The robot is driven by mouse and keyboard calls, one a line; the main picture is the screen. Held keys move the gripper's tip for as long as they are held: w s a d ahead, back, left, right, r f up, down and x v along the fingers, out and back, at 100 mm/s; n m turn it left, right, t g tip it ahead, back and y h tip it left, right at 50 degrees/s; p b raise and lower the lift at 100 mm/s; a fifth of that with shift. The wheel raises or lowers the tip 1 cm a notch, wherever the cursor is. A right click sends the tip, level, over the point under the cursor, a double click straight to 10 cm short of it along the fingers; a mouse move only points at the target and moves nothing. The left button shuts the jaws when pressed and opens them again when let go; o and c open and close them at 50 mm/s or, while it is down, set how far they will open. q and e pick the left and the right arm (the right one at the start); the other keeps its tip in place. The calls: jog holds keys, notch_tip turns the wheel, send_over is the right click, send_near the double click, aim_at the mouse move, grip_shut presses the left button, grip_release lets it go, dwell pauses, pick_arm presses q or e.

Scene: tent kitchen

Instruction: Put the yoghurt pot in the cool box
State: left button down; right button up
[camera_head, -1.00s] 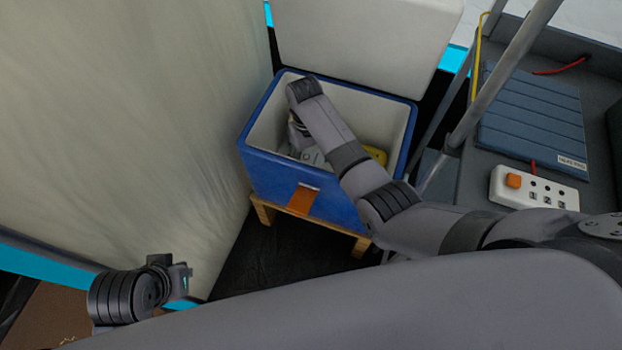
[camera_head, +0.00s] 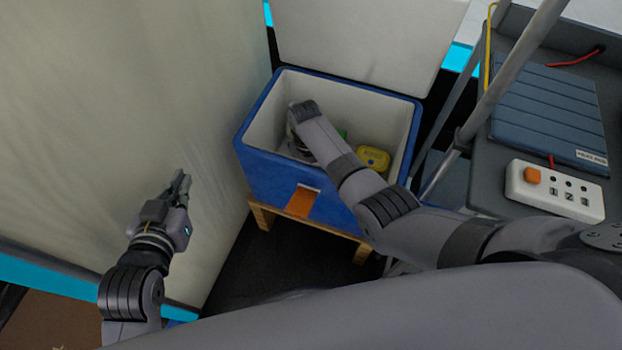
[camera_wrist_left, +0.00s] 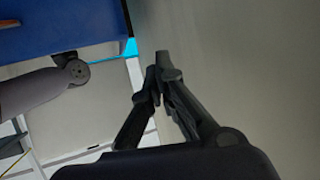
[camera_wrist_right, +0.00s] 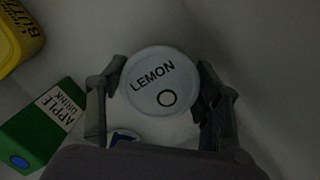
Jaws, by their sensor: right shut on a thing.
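The blue cool box (camera_head: 265,172) stands open, with its white inside showing. My right arm reaches down into it, and the arm hides most of that gripper in the head view. In the right wrist view my right gripper (camera_wrist_right: 161,88) is shut on a round pot with a pale lid marked LEMON, the yoghurt pot (camera_wrist_right: 158,78). The pot is inside the box, by a white wall; I cannot tell whether it touches the floor. My left gripper (camera_head: 183,180) is shut and empty, in front of the pale tent wall; it also shows in the left wrist view (camera_wrist_left: 158,74).
A yellow butter tub (camera_head: 373,158) and a green apple drink carton (camera_wrist_right: 45,125) are in the box. The box rests on a wooden stand (camera_head: 262,216), its white lid (camera_head: 370,35) raised behind. At right are a metal pole and a socket strip (camera_head: 555,191).

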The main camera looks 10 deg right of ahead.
pick_arm(q)
jog(key=shift+w+d+r+t, duration=0.15)
jog(key=shift+w+r+t, duration=0.15)
jog(key=shift+r, duration=0.25)
jog(key=shift+w+d+r+t, duration=0.15)
jog(key=shift+w+r+t, duration=0.15)
jog(key=shift+r, duration=0.25)
pick_arm(e)
jog(key=shift+f, duration=0.4)
jog(key=shift+f, duration=0.1)
jog(key=o, duration=1.4)
jog(key=shift+c, duration=0.2)
pick_arm(q)
jog(key=shift+w+r, duration=0.1)
jog(key=shift+r, duration=0.15)
